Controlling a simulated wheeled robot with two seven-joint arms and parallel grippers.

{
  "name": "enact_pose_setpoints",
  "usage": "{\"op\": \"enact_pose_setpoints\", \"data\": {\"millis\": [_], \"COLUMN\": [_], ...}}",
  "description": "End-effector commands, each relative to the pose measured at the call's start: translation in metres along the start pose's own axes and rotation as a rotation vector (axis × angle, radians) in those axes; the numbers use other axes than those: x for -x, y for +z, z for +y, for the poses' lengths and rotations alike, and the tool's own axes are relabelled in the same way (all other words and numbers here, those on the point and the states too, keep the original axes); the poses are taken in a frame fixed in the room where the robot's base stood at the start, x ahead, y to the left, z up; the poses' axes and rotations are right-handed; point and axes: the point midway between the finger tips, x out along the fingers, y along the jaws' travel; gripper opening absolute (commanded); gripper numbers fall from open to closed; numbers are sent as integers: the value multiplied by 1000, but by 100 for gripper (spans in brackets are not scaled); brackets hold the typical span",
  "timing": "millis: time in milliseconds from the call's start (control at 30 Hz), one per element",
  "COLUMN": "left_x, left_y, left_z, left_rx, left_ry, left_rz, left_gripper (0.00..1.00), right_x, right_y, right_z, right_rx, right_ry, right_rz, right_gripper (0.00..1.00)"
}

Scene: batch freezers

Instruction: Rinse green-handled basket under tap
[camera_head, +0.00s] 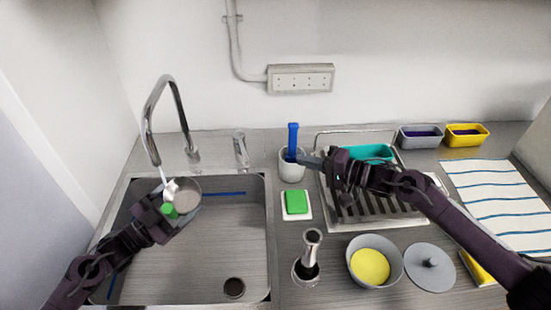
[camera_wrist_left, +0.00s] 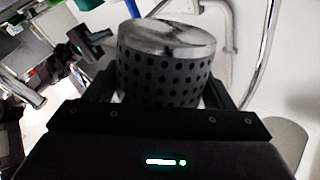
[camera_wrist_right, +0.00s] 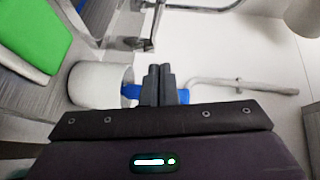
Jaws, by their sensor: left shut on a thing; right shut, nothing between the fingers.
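The green-handled basket (camera_head: 188,191) is in my left gripper (camera_head: 167,204), over the left part of the sink, below the tap's spout. Its green part (camera_head: 170,211) shows beside the fingers. In the left wrist view the basket is a dark perforated cylinder (camera_wrist_left: 165,78) with a smooth metallic end, between the two fingers. The curved chrome tap (camera_head: 155,100) stands behind the sink (camera_head: 225,240). A pale streak at the basket looks like water. My right gripper (camera_head: 316,160) is shut and empty, close to a white cup (camera_head: 291,172) holding a blue-handled tool (camera_head: 292,138).
Right of the sink are a green sponge (camera_head: 296,202) on a white dish, a metal tool (camera_head: 311,250), a grey bowl (camera_head: 360,242) with yellow inside and a grey lid (camera_head: 430,266). A drying rack (camera_head: 400,217) lies under my right arm. Grey and yellow tubs stand behind.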

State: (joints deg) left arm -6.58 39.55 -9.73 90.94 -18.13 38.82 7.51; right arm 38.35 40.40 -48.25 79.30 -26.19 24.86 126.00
Motion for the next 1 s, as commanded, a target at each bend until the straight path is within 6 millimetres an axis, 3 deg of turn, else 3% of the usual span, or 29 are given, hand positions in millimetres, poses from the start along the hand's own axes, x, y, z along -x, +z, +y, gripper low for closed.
{"op": "enact_pose_setpoints", "data": {"millis": [167, 500, 700, 1000], "left_x": [0, 0, 0, 0], "left_y": [0, 0, 0, 0], "left_z": [0, 0, 0, 0], "left_rx": [-1, -1, -1, 0], "left_ry": [0, 0, 0, 0], "left_rz": [1, 1, 1, 1], "left_gripper": [52, 52, 52, 52], "right_x": [-27, -99, -117, -125], "right_y": [1, 1, 22, 29], "right_z": [-2, -2, -1, -1], "right_rx": [-1, 2, 2, 1], "right_ry": [-4, -1, 0, 0], "right_rz": [-4, -3, -3, -1], "right_gripper": [0, 0, 0, 0]}}
